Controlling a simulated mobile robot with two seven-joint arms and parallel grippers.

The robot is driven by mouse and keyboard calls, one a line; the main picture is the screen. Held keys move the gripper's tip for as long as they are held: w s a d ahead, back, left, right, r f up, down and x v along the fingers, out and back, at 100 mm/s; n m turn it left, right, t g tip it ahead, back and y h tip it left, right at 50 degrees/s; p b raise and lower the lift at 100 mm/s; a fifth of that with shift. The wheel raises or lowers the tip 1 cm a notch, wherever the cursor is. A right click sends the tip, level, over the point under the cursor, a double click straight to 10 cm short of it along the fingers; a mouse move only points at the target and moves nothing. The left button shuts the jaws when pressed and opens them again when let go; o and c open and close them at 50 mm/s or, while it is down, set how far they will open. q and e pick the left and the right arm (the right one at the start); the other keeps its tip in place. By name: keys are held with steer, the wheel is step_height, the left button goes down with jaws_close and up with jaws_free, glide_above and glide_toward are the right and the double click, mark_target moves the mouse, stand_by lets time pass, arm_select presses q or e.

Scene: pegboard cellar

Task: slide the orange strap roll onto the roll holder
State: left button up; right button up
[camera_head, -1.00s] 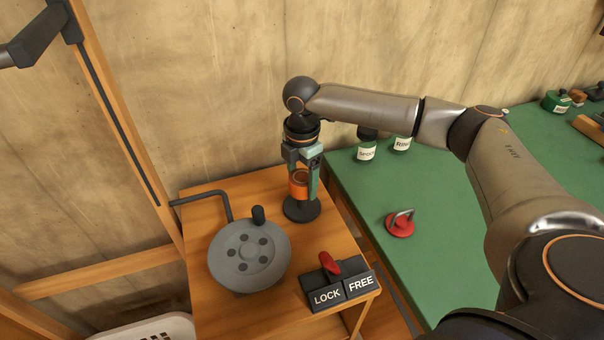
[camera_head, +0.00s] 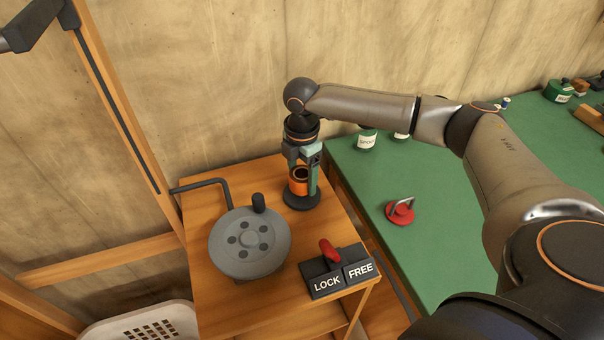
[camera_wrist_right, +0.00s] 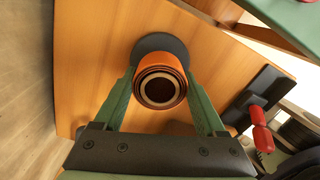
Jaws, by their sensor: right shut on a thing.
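The orange strap roll (camera_head: 297,187) is held between the fingers of my right gripper (camera_head: 301,178), above the small table's back right corner. In the right wrist view, the roll (camera_wrist_right: 178,99) shows end-on between the two green fingers, with a pale ring and dark centre inside. The roll holder's round black base (camera_head: 301,203) stands on the table directly below the roll; it shows behind the roll in the wrist view (camera_wrist_right: 158,43). The roll hides the holder's middle, so I cannot tell whether it is around a post. My left gripper is not in view.
A grey crank disc (camera_head: 249,245) with a black knob is left of the holder. A LOCK/FREE block (camera_head: 338,279) with a red lever stands in front. The green bench (camera_head: 440,220) to the right carries a red-based handle (camera_head: 400,212) and green containers. A wooden post rises at left.

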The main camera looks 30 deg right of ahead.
steer(key=shift+f, duration=0.9)
steer(key=o, duration=1.3)
steer(key=shift+r, duration=0.1)
step_height(320, 180, up, 12)
steer(key=shift+p, duration=0.45)
steer(key=shift+r, duration=0.2)
